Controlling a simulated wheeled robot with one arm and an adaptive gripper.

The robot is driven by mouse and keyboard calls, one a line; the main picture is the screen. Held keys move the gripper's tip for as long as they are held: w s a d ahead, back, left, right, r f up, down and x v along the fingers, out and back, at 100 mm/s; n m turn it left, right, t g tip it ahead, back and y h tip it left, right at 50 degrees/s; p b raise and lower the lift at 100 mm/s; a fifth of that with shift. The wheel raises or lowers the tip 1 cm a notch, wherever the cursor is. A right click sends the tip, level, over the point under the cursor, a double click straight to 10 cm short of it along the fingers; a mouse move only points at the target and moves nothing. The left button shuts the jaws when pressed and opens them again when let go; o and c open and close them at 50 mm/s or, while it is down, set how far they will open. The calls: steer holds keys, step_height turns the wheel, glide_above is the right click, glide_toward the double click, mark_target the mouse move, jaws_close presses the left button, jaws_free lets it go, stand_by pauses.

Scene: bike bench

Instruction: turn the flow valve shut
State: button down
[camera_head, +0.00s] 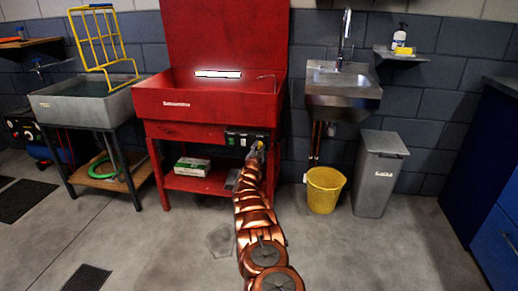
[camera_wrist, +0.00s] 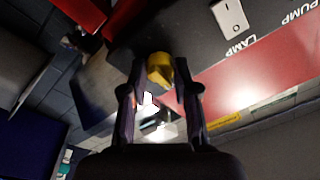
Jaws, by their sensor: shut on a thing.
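The flow valve has a yellow knob (camera_wrist: 159,66), which sits on the dark control panel (camera_head: 248,141) of the red parts washer. My gripper (camera_wrist: 160,76) has a finger on each side of the knob and is shut on it. In the head view my gripper (camera_head: 259,149) reaches the right end of the panel, and only a little yellow of the knob shows there. The fingers hide part of the knob's sides, and I cannot tell how far the valve is turned.
The red washer basin (camera_head: 210,104) is above the panel. A white switch (camera_wrist: 230,15) sits on the panel near the LAMP and PUMP labels. A yellow bucket (camera_head: 323,190) and a grey bin (camera_head: 379,175) stand to the right. The floor at left front is mostly clear.

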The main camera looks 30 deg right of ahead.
steer(key=c, duration=0.9)
jaws_free()
steer(key=shift+o, duration=0.2)
steer(key=shift+s, duration=0.1)
steer(key=v, duration=1.2)
stand_by(0.5)
